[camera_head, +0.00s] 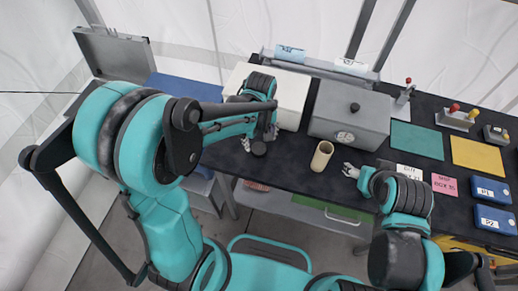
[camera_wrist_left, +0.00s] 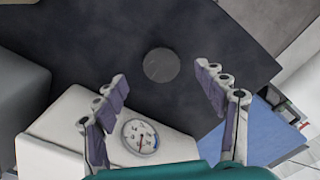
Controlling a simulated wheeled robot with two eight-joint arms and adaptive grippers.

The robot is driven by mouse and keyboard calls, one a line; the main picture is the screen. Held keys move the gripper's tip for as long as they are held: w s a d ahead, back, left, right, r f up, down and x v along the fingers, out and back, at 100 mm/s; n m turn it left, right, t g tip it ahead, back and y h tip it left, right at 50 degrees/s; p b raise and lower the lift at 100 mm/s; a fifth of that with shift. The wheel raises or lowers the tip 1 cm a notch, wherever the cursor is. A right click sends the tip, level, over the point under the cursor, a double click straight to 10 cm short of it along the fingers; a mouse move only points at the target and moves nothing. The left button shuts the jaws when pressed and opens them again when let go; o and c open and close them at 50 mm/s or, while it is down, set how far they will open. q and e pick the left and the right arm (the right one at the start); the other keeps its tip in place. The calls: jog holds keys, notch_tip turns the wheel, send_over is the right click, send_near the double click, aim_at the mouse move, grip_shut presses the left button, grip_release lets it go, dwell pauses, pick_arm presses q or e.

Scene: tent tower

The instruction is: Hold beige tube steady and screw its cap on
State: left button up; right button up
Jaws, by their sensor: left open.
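The beige tube (camera_head: 323,156) stands upright on the dark table, its open top showing. A dark round cap (camera_head: 259,148) lies flat on the table to the left of the tube. It also shows as a dark grey disc in the left wrist view (camera_wrist_left: 161,65). My left gripper (camera_head: 260,139) is open above the cap. Its spread, empty fingers (camera_wrist_left: 165,88) show in the wrist view, with the cap between and beyond their tips. My right gripper (camera_head: 349,170) is just right of the tube, apart from it. Its finger opening is too small to judge.
A grey box with a dial and black knob (camera_head: 350,113) stands behind the tube. A white box (camera_head: 292,92) is behind my left gripper. Green (camera_head: 416,140) and yellow (camera_head: 477,154) mats, label cards and blue boxes (camera_head: 490,190) lie to the right. The table's front edge is close to the tube.

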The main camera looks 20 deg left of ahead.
aim_at(259, 148)
pick_arm(q)
jog(key=f, duration=0.1)
jog(key=f+b, duration=0.1)
jog(key=f, duration=0.2)
jog(key=shift+w+a+b, duration=0.25)
jog(key=shift+b, duration=0.15)
jog(key=shift+f, duration=0.55)
jog(key=c, duration=0.9)
